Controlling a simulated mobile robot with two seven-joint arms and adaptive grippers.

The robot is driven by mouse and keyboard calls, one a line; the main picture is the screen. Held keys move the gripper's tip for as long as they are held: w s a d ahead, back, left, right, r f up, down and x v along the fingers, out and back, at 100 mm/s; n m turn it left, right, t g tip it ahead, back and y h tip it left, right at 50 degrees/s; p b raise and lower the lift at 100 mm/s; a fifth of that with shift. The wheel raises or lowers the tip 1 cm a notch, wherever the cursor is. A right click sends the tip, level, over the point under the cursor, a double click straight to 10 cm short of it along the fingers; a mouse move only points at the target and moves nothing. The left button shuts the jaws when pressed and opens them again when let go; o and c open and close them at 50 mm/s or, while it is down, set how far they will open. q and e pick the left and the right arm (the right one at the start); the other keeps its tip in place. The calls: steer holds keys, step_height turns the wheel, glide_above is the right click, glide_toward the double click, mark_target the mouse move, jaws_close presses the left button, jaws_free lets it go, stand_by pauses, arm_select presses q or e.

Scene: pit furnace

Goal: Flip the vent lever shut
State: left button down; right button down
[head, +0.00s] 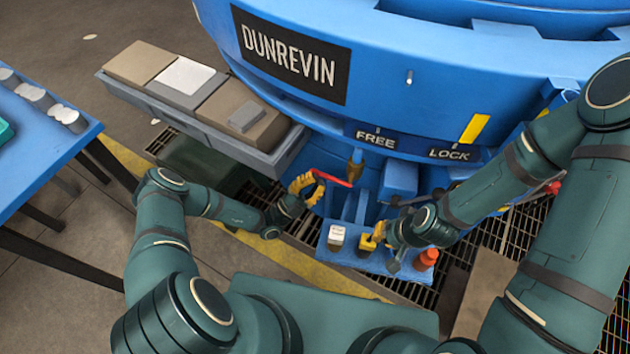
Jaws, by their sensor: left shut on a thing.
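A red lever (335,179) shows on the front of the blue furnace, below the FREE label (375,137). I take it to be the vent lever. My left gripper (308,187) has yellow fingers and is shut on the lever's left end. The lever slopes slightly down to the right, and its pivot is hard to make out. My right gripper (377,234) is low over a small blue shelf (345,256), beside a yellow object (367,243). Its fingers are small and partly hidden, so I cannot tell whether they are open or touching that object.
The shelf also holds a white-topped item (336,236) and an orange-red item (426,259). A grey tray (190,120) with several blocks juts out at left. A blue table (60,150) stands far left. A brass peg (356,167) hangs near the lever.

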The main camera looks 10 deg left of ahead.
arm_select(q)
steer(key=v, duration=1.2)
steer(key=shift+d+r, duration=0.1)
